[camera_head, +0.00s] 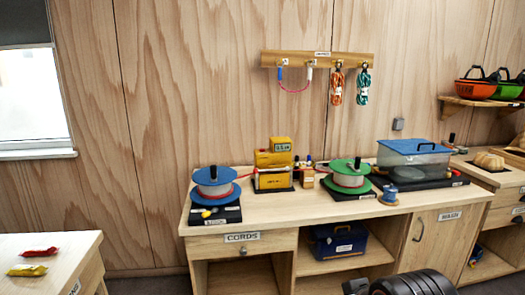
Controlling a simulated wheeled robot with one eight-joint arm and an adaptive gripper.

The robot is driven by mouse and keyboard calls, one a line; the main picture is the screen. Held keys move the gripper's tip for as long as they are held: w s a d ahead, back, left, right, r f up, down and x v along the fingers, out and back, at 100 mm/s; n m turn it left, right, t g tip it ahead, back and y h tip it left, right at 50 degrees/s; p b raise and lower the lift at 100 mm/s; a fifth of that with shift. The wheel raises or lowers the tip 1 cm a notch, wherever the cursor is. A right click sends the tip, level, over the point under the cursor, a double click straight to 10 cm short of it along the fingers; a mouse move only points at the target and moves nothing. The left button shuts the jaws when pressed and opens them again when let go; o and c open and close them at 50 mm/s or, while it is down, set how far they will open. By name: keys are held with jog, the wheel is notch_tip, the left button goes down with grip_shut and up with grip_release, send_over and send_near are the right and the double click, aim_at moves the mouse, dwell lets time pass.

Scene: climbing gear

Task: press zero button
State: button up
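A yellow device (273,165) with a small display (281,147) on its upper part stands on the workbench (300,222), between a blue spool (214,177) and a green spool (350,166). A red cord runs across its front between the spools. No button marked zero can be made out at this size. A dark ribbed part of my arm shows at the bottom edge, well in front of the bench and apart from the device. My gripper's fingertips cannot be made out.
A clear bin with a blue lid (413,147) stands right on the bench. A small blue thread spool (390,194) is near the front edge. A blue toolbox (338,241) sits on the shelf below. A rail (318,59) with hanging cords is on the wall. Another table (60,248) is at left.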

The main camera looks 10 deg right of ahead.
grip_shut()
dwell(1.0)
